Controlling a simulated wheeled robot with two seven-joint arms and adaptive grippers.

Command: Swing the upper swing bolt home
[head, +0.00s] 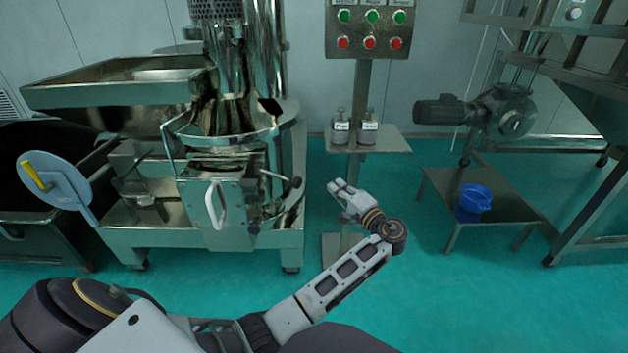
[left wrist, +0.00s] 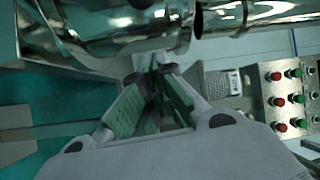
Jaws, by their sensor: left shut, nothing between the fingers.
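The vibrating sieve (head: 225,165) stands at the left on a metal frame. At the right of its front door (head: 205,200), which has a white handle, a rod with a dark knob (head: 295,182) sticks out to the right. It looks like the upper swing bolt. Another dark knob (head: 253,228) sits lower on the door's edge. My left gripper (head: 337,187) is to the right of the rod, apart from it, and shut on nothing. In the left wrist view, its green-padded fingers (left wrist: 152,100) point toward shiny round metal. I cannot make out the bolt there. My right gripper is not in view.
A button panel (head: 370,30) on a post stands behind my gripper, with a shelf (head: 390,142) holding two small weights. A low table (head: 500,212) with a blue jug (head: 474,198) is at the right.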

